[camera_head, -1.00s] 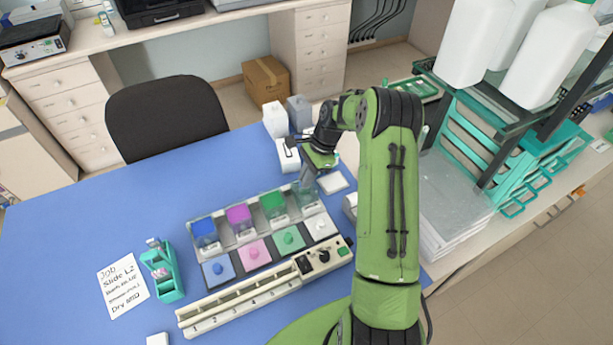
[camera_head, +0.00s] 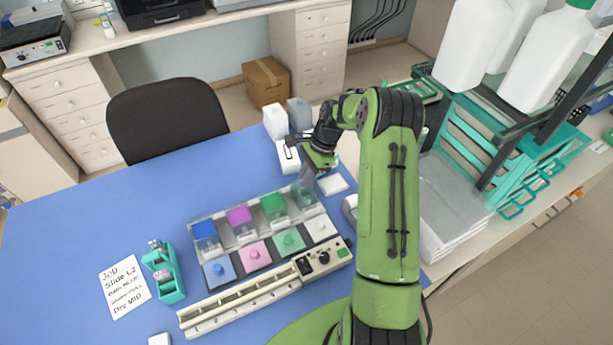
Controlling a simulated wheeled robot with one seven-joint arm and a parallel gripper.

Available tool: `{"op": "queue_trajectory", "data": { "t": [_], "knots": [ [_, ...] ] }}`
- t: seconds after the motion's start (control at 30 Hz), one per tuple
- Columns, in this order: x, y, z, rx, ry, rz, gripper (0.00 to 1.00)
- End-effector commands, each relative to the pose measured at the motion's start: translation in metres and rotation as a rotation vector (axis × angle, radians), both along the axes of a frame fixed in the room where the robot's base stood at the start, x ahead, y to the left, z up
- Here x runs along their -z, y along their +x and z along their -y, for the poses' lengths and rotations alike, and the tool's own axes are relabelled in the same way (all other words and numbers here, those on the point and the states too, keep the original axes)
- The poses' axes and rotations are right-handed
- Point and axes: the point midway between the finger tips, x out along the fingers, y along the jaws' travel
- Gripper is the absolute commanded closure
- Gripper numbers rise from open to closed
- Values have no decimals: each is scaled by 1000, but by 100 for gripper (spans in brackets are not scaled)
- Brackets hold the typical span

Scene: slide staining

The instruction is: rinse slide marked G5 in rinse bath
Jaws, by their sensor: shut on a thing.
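The staining station (camera_head: 192,325) stands on the blue table with a row of baths: blue (camera_head: 205,230), magenta (camera_head: 239,216), green (camera_head: 273,204) and a clear one (camera_head: 306,198) at the right end, which looks like the rinse bath. Coloured lids lie in front of them. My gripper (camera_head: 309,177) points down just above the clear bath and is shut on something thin. The held slide is too small and too hidden to make out, and no G5 mark can be read. I cannot tell how deep it sits in the bath.
A teal slide rack (camera_head: 170,290) and a handwritten note (camera_head: 124,286) reading "Slide L2" lie at the left. White bottles (camera_head: 275,122) and a white device (camera_head: 288,157) stand behind my gripper. A white pad (camera_head: 333,184) lies right of the baths. The table's left side is clear.

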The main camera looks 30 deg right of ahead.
Motion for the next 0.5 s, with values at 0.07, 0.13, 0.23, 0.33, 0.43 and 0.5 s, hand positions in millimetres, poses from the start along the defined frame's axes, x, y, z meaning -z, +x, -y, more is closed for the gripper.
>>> {"op": "queue_trajectory", "data": {
  "t": [0.07,0.13,0.23,0.33,0.43,0.5],
  "knots": [
    [-21,0,0,-1,0,1,100],
    [-31,0,0,-1,0,1,100],
    [-46,0,0,-1,0,1,100],
    [-60,0,0,-1,0,1,100],
    [-74,0,0,-1,0,1,100],
    [-83,0,0,-1,0,1,100]
  ]
}}
